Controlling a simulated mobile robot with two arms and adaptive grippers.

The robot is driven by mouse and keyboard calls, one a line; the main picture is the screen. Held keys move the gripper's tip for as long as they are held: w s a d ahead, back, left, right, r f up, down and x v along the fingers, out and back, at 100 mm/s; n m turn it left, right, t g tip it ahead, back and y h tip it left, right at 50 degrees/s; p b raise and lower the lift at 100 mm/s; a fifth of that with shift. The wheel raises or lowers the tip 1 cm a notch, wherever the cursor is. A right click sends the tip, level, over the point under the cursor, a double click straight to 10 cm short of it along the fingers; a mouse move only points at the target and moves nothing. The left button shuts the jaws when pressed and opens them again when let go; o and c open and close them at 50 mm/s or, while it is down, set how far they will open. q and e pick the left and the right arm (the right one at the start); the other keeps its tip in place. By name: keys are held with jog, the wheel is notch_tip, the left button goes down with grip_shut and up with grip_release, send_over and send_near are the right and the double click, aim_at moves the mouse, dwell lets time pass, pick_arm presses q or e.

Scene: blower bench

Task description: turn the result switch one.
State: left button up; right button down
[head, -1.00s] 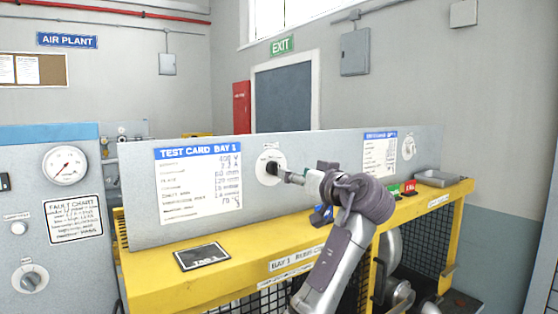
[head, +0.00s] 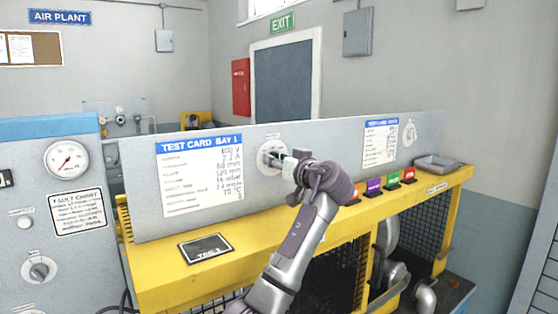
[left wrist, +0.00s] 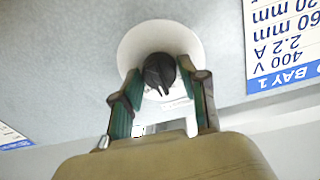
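The result switch of bay 1 is a black knob (left wrist: 159,72) on a round white plate (head: 271,157), mounted on the grey panel right of the Test Card Bay 1 sheet (head: 200,174). My left gripper (head: 281,158) is at this plate in the head view and partly hides the knob. In the left wrist view its two green-padded fingers (left wrist: 160,82) are apart, one on each side of the knob. Small gaps seem to show, but I cannot tell whether a pad touches. The knob's pointer slants toward the lower right there. My right gripper is not in view.
A second round white switch plate (head: 409,134) is on the panel's right, beside another test card (head: 380,142). The yellow bench (head: 240,262) carries a dark tag plate (head: 205,248), several coloured blocks (head: 373,187) and a metal tray (head: 437,163).

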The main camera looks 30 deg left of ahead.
pick_arm(q)
jog(key=c, duration=0.6)
jog(key=m, duration=0.3)
jog(key=shift+r+m, duration=0.1)
jog(key=shift+m, duration=0.2)
jog(key=shift+w+m+g, duration=0.1)
jog(key=shift+m+g, duration=0.3)
jog(key=shift+m, duration=2.1)
jog(key=o, duration=1.1)
jog(key=shift+d, duration=0.1)
